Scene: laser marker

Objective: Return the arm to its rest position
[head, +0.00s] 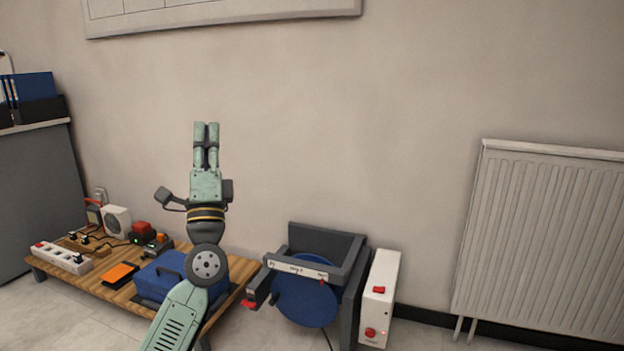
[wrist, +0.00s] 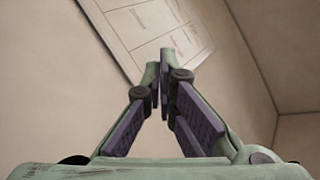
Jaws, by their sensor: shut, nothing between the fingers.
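My gripper (head: 206,133) points straight up in the head view, in front of the bare wall and above the low wooden table. Its green fingers are together and nothing is between them. In the wrist view the fingertips of my gripper (wrist: 160,72) meet near the middle, with a whiteboard and wall beyond them. My arm rises from the bottom of the head view, and its lower links hide part of the table and of a blue case.
The wooden table (head: 113,292) holds a power strip (head: 60,258), an orange-topped item (head: 119,273) and the blue case (head: 160,277). To its right stand a dark machine with a blue disc (head: 305,300) and a white box (head: 379,298). A radiator (head: 545,240) is at right.

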